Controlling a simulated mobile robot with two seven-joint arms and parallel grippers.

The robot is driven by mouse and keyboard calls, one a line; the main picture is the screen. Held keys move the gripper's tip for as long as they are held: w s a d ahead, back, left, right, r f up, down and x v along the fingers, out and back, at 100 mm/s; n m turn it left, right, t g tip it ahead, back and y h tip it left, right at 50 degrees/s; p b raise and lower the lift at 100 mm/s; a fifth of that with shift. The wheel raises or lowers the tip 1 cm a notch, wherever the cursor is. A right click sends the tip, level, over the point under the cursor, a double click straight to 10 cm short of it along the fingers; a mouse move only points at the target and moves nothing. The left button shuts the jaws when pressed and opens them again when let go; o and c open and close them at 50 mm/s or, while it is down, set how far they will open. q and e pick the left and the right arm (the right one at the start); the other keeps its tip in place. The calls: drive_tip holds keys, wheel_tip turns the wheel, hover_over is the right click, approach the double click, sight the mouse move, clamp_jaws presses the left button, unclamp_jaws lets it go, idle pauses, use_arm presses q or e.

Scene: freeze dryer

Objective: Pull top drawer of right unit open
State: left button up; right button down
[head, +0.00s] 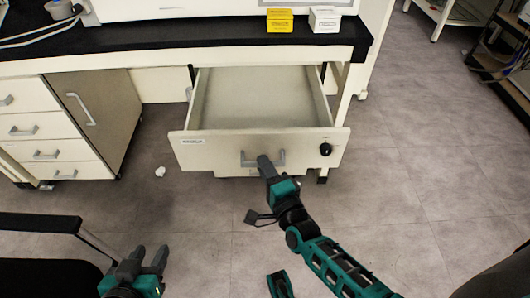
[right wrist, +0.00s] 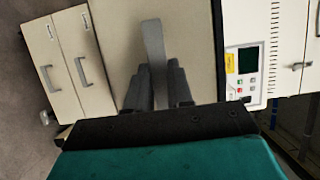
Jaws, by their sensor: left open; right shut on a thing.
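The top drawer (head: 218,152) of the right unit is pulled out from under the black bench top, and its empty inside shows. Its pale front has a grey handle (head: 248,162), a label at the left and a round black lock at the right. My right gripper (head: 266,165) is shut on the handle, near its middle. In the right wrist view the grey handle (right wrist: 153,45) runs between the two dark fingers of the right gripper (right wrist: 158,88). My left gripper (head: 143,262) is open and empty at the lower left, well away from the drawer.
A left cabinet (head: 40,135) has several drawers and a door. A yellow box (head: 279,20) and a white box (head: 324,20) stand on the bench top (head: 180,35). A black chair arm (head: 38,223) is at lower left. The floor (head: 415,165) at right is clear.

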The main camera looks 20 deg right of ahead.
use_arm(q)
drive_tip(key=shift+s+a+r+p, duration=0.1)
drive_tip(key=shift+s+r+p, duration=0.3)
drive_tip(key=shift+r, duration=0.25)
use_arm(e)
drive_tip(key=shift+s+a, duration=0.3)
drive_tip(key=shift+s, duration=0.7)
drive_tip(key=shift+s+a, duration=0.25)
drive_tip(key=shift+s, duration=0.75)
use_arm(q)
drive_tip(key=shift+w, duration=0.15)
use_arm(e)
drive_tip(key=c, duration=1)
unclamp_jaws()
use_arm(q)
drive_tip(key=shift+w+r, duration=0.15)
drive_tip(key=shift+r, duration=0.05)
